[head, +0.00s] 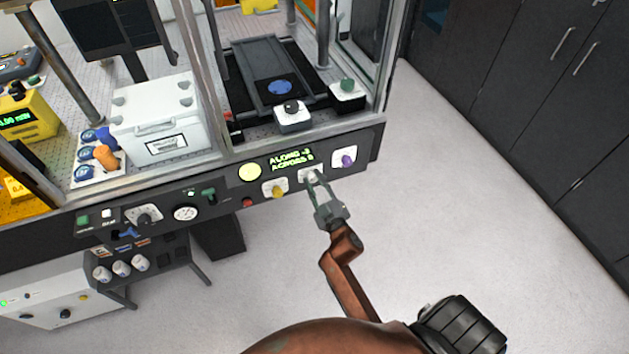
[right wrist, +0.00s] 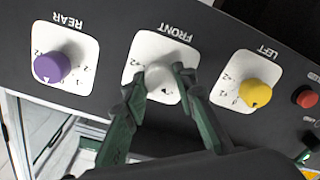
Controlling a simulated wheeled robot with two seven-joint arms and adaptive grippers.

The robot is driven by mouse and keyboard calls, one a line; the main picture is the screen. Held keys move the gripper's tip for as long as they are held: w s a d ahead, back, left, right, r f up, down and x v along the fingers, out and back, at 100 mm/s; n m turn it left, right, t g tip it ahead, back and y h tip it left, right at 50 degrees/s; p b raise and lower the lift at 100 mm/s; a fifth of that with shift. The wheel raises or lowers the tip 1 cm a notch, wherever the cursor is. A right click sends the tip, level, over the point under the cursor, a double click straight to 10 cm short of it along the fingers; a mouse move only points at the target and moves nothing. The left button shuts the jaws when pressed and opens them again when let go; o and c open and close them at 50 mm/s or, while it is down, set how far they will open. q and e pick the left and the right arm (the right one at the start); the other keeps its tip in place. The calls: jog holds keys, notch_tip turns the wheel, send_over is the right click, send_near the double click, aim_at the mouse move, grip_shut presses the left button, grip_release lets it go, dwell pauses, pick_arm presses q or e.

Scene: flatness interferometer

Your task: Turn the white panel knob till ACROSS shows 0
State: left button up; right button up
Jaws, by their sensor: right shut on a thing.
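The white knob (right wrist: 160,77) sits on a white dial plate marked FRONT in the right wrist view. My right gripper (right wrist: 159,87) has a finger on each side of it and is shut on it. In the head view the right gripper (head: 314,177) reaches the panel (head: 225,190) from below and hides most of the knob. The green-lit display (head: 290,160) shows an ALONG line that looks like -3 and an ACROSS line whose digit is too small to read surely, 0 or 8. My left gripper is not in view.
A purple knob (right wrist: 50,67) marked REAR and a yellow knob (right wrist: 255,92) marked LEFT flank the white one. A red button (right wrist: 306,97) is beyond the yellow knob. In the head view, dark cabinets (head: 520,100) stand right; the floor (head: 450,210) between is clear.

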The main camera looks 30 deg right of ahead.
jog(key=o, duration=1.1)
jog(key=shift+o, duration=0.3)
jog(key=v, duration=0.7)
jog(key=shift+s, duration=0.25)
